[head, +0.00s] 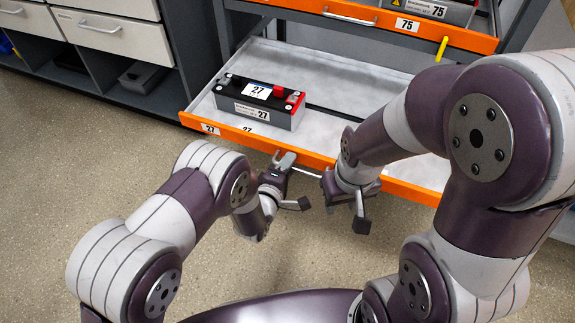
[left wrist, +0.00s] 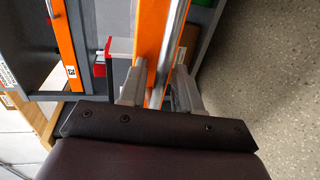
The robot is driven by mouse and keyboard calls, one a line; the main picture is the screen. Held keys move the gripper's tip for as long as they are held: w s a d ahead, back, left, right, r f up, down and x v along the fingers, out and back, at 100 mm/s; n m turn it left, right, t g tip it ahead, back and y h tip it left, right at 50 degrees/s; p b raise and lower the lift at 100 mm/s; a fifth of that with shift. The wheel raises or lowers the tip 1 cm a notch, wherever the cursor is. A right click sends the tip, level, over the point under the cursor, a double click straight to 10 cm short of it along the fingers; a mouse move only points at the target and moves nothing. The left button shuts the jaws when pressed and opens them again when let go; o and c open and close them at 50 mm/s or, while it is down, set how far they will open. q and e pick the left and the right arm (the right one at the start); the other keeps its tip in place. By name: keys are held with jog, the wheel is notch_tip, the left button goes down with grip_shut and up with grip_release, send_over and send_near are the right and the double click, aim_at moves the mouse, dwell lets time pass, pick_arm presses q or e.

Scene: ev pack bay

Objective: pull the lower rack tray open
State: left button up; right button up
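The lower rack tray (head: 227,85) is out from the rack, with its grey bed exposed and an orange front (head: 240,136) labelled 27. A silver bar handle (head: 308,173) runs along that front; it also shows in the left wrist view (left wrist: 177,25). My left gripper (head: 283,161) is at the handle. In the left wrist view its fingers (left wrist: 158,88) stand apart on either side of the bar, with a gap visible. My right gripper (head: 352,203) is at the tray front further right; its fingertips are largely hidden by its own wrist.
A grey battery module (head: 262,102) labelled 27 stands on the tray's left part. Above is an upper tray (head: 440,33) labelled 75, with a yellow tab (head: 442,48). A drawer cabinet (head: 112,35) stands at left. The floor before the tray is clear.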

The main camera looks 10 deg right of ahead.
pick_arm(q)
jog(key=p+v, duration=0.5)
jog(key=v, duration=0.7)
jog(key=shift+s+a+p, duration=0.2)
jog(key=shift+s+p, duration=0.1)
jog(key=shift+r, duration=0.1)
